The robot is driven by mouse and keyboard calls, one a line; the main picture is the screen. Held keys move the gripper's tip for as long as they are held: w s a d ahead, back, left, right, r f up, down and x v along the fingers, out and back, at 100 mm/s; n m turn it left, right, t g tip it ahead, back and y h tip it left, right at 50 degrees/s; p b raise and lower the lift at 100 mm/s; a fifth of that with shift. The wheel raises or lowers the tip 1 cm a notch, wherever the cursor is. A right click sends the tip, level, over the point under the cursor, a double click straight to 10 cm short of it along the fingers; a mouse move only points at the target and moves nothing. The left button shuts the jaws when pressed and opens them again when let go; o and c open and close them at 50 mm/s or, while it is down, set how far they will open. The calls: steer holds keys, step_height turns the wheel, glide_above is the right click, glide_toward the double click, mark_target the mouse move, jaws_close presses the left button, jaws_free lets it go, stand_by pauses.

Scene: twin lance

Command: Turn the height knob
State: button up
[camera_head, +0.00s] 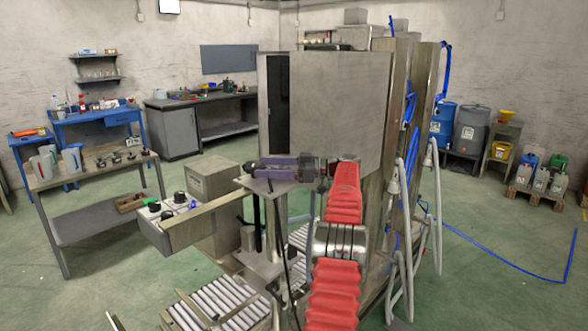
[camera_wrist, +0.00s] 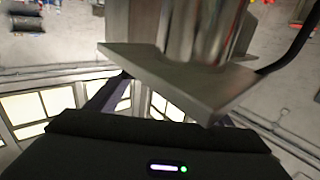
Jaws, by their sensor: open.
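My gripper (camera_head: 262,167), purple and dark, points left at the end of my red arm, just above a flat metal plate (camera_head: 262,185) on top of a post. In the wrist view the plate (camera_wrist: 165,75) and a shiny metal cylinder (camera_wrist: 200,25) fill the middle, close in front of my dark gripper body. The jaws are open; their tips are mostly hidden by the plate there. No knob is clearly visible at the gripper. Black knobs (camera_head: 179,196) sit on a light control box (camera_head: 165,222) left of the post. I cannot tell which knob is the height knob.
A tall metal cabinet (camera_head: 340,110) stands directly behind the gripper. A roller conveyor (camera_head: 215,305) lies below. A grey workbench (camera_head: 90,178) stands at the left. Grey hoses (camera_head: 436,205) hang at the right. Green floor is open between the bench and the machine.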

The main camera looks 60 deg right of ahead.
steer(key=v, duration=0.8)
steer(key=shift+s+d, duration=0.25)
steer(key=shift+s, duration=0.4)
